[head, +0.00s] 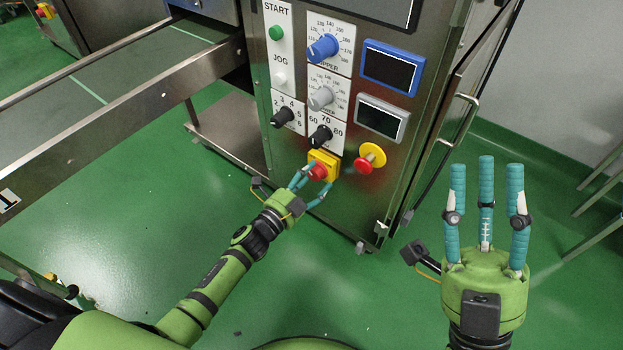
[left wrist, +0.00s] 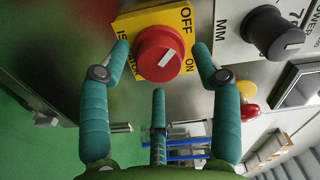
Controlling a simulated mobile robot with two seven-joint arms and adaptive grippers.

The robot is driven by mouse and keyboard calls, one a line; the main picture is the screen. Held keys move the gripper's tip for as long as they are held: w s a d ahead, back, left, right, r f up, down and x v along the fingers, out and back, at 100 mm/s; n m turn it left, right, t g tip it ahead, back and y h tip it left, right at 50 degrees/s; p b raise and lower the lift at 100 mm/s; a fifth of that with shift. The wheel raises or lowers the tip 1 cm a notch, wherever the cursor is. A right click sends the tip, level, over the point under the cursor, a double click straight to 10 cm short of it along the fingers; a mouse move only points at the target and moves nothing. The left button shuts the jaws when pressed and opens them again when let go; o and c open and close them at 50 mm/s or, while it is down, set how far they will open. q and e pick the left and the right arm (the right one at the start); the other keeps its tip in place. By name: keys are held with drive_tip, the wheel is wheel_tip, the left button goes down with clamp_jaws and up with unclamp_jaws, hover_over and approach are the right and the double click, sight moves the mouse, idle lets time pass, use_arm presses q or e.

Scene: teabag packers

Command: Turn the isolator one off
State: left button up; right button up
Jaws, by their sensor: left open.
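The isolator is a red round knob (head: 317,172) on a yellow plate (head: 325,158) low on the steel machine panel. The knob (left wrist: 159,54) also shows in the left wrist view, with a short white mark slanting up to the right. The yellow plate (left wrist: 184,18) reads OFF at top right and ON below it. My left gripper (head: 317,179) is open at the knob. In the wrist view its teal fingers (left wrist: 162,50) stand on either side of the knob, with a third below; contact is unclear. My right gripper (head: 487,190) is open and empty at the right.
A red button on a yellow base (head: 370,158) sits right of the isolator. Black dials (head: 320,136), a blue dial (head: 323,48) and small screens (head: 390,69) are above. A steel conveyor frame (head: 110,125) extends left. The green floor (head: 130,210) is open in front.

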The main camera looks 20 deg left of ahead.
use_arm(q)
drive_tip(key=v, duration=1.2)
